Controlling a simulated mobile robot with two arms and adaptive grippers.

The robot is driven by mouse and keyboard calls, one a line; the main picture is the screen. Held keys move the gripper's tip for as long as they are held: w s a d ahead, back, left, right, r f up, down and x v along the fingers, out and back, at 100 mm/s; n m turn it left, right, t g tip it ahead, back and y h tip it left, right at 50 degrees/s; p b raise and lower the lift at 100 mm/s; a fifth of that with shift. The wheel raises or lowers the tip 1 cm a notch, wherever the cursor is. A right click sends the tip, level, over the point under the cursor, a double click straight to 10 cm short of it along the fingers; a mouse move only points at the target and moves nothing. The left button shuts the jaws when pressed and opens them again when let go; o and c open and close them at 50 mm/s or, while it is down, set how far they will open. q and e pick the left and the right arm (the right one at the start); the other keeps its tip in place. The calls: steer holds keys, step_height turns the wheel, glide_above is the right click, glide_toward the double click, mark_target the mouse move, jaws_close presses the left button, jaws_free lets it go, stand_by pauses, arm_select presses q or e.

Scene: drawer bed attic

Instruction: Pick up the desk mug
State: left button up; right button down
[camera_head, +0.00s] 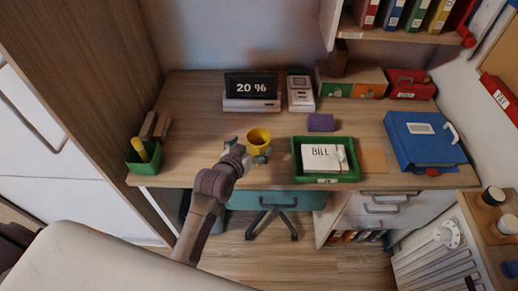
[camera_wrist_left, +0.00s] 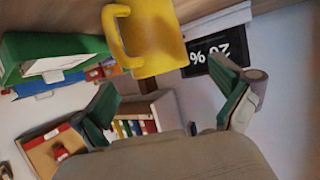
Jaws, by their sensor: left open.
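The desk mug is yellow and stands on the wooden desk (camera_head: 190,95), near its front edge, in the head view (camera_head: 259,136). In the left wrist view the mug (camera_wrist_left: 160,38) shows large at the top, with its handle toward the left. My left gripper (camera_head: 246,151) is just in front of the mug, at the desk's front edge. Its fingers (camera_wrist_left: 170,105) are spread wide with nothing between them, and the mug lies beyond the fingertips. I cannot tell whether a finger touches it. My right gripper is not in view.
A green tray (camera_head: 297,168) with a paper marked BILL stands right of the mug. A green pen cup (camera_head: 144,160) is at the left edge. A display reading 20 % (camera_head: 251,88) stands behind. A blue binder (camera_head: 420,140) lies at right.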

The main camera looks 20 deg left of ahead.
mark_target(262, 134)
arm_select(q)
steer(key=shift+w+d+f, duration=0.1)
steer(key=shift+w+f, duration=0.1)
steer(key=shift+w, duration=0.4)
steer(key=x, duration=0.5)
steer(key=shift+f, duration=0.1)
steer(key=shift+s, duration=0.1)
steer(key=c, duration=1.2)
steer(key=shift+c, duration=0.9)
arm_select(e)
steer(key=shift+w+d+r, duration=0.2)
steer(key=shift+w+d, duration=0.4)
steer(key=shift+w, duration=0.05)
